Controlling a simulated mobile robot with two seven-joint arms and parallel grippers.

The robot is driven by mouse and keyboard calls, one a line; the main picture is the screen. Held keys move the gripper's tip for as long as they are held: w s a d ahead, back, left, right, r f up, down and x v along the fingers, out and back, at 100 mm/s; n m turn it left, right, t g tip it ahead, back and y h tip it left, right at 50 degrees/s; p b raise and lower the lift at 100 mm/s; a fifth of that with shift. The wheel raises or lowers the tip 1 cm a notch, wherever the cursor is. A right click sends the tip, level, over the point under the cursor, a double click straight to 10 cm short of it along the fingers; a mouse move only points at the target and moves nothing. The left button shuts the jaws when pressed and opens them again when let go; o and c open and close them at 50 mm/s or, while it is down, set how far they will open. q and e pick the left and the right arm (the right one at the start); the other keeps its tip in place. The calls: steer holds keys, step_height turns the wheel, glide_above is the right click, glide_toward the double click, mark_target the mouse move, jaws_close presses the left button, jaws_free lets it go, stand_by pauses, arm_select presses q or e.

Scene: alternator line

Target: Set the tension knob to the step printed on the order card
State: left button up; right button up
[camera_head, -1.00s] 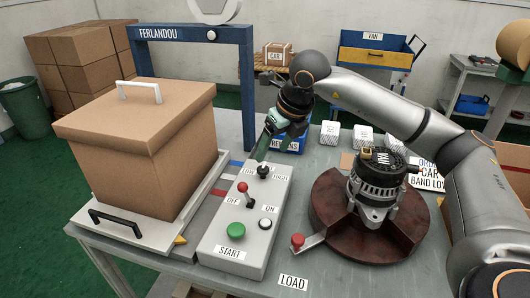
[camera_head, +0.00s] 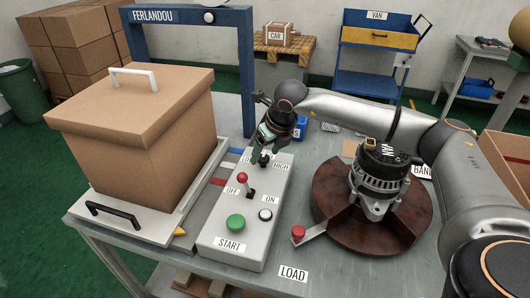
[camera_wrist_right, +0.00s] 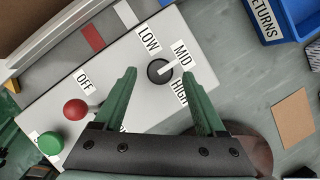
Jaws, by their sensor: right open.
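The tension knob (camera_wrist_right: 160,71) is a black dial with a white pointer on the grey control box (camera_wrist_right: 110,110). Labels LOW (camera_wrist_right: 148,39), MID (camera_wrist_right: 182,54) and HIGH (camera_wrist_right: 180,92) surround it; its pointer is turned toward MID. My right gripper (camera_wrist_right: 158,77) is open, its green fingertips on either side of the knob in the wrist view; contact cannot be told. In the head view the gripper (camera_head: 262,152) is just over the knob, mostly hiding it. My left gripper is out of view.
A cardboard box (camera_head: 135,140) stands left. An alternator (camera_head: 380,180) sits on a brown round fixture (camera_head: 335,205) at right.

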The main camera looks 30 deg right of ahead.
steer(key=shift+w+f, duration=0.25)
steer(key=shift+f, duration=0.35)
jaws_close()
